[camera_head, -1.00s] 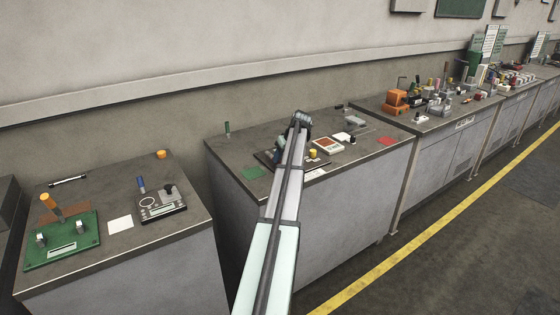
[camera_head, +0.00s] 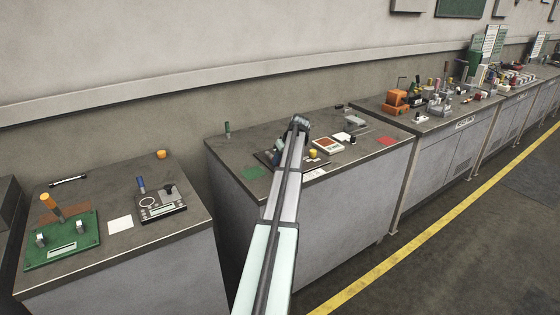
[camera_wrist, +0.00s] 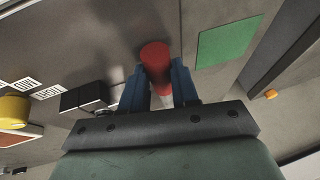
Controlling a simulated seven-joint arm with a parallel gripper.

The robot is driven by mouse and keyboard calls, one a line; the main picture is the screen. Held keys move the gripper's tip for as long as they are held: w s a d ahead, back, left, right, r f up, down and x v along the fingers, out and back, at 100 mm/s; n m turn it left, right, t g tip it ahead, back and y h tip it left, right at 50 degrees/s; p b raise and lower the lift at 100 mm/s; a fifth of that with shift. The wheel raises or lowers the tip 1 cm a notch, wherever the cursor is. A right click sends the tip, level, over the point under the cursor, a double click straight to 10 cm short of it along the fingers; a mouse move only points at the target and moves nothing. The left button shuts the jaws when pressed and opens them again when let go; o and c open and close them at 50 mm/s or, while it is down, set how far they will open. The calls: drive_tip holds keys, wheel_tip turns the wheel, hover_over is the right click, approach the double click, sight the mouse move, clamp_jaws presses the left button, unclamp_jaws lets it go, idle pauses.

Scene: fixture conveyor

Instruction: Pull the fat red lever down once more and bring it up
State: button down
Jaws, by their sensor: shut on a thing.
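The fat red lever (camera_wrist: 156,62) shows in the wrist view as a thick red cylinder. It stands between the blue fingers of my gripper (camera_wrist: 159,90), which are shut on it. Its lower part is hidden by the gripper. In the head view my own arm covers the lever, so its angle cannot be told there. The dark base panel (camera_head: 266,159) of the fixture partly shows beside my arm on the middle bench.
A yellow knob (camera_head: 313,154) sits right of my arm; it also shows in the wrist view (camera_wrist: 14,112). A black switch block (camera_wrist: 84,97) is near the gripper. A green patch (camera_wrist: 229,41) lies flat beside the lever. A red-topped box (camera_head: 328,145) stands farther right.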

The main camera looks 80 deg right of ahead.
idle(0.3)
drive_tip(key=r, duration=0.1)
drive_tip(key=g+y, duration=0.1)
drive_tip(key=d+r+g+y, duration=0.1)
drive_tip(key=shift+w+r, duration=0.35)
drive_tip(key=shift+w, duration=0.05)
drive_tip(key=shift+w+d+r+g+y, duration=0.1)
drive_tip(key=shift+w+r+g+y, duration=0.05)
drive_tip(key=shift+r+g+y, duration=0.35)
drive_tip(key=shift+w+d+r+g+y, duration=0.1)
drive_tip(key=shift+w+r+g+y, duration=0.05)
drive_tip(key=shift+r+g+y, duration=0.3)
drive_tip(key=c, duration=1.1)
unclamp_jaws()
drive_tip(key=shift+r+m, duration=0.1)
drive_tip(key=shift+m, duration=0.2)
drive_tip(key=r, duration=0.4)
drive_tip(key=d+r, duration=0.1)
drive_tip(key=r, duration=0.4)
drive_tip(key=s+d+r, duration=0.1)
drive_tip(key=r, duration=0.3)
drive_tip(key=shift+d+r, duration=0.15)
drive_tip(key=shift+d, duration=0.1)
